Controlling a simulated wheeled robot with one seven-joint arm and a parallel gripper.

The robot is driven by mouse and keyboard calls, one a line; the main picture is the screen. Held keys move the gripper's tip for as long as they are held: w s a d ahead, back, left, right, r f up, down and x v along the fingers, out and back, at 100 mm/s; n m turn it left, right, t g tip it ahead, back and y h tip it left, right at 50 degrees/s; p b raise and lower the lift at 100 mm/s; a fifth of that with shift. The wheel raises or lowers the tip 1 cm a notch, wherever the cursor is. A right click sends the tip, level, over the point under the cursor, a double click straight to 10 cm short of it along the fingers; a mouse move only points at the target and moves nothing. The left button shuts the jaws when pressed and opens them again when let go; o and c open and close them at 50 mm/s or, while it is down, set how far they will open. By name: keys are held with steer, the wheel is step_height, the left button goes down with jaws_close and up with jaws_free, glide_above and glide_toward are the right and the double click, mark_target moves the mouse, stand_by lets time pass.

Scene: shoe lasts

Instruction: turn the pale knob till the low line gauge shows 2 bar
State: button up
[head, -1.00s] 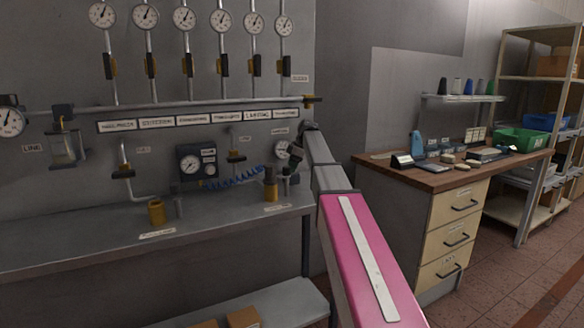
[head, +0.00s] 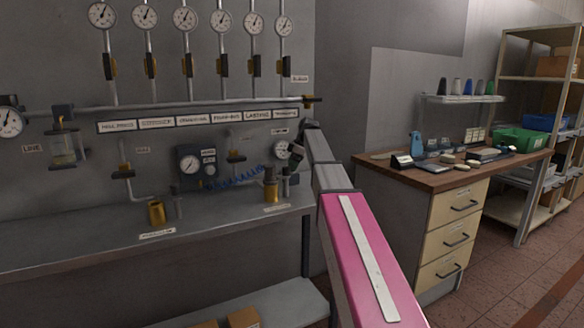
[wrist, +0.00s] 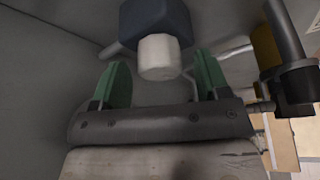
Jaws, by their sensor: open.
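The pale knob (wrist: 158,57) shows in the wrist view as a short whitish cylinder on a dark blue block (wrist: 155,20). My gripper (wrist: 160,66) is open, with one green finger on each side of the knob and a gap on both sides. In the head view the knob is not clearly visible behind the end of my arm. A small round gauge (head: 282,150) sits on the wall just left of my wrist, partly covered. Its label (head: 280,131) is too small to read, so I cannot confirm it is the low line gauge or read its needle.
Brass fittings stand on the grey bench (head: 100,235), one (head: 270,188) close to my wrist. A blue coiled hose (head: 235,179) runs beside a dark gauge box (head: 195,165). Several gauges line the wall above. A wooden-topped drawer unit (head: 450,190) stands right of my arm.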

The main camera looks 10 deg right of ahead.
steer(key=v, duration=0.6)
steer(key=shift+d+r, duration=0.2)
steer(key=shift+r, duration=0.1)
steer(key=shift+s, duration=0.15)
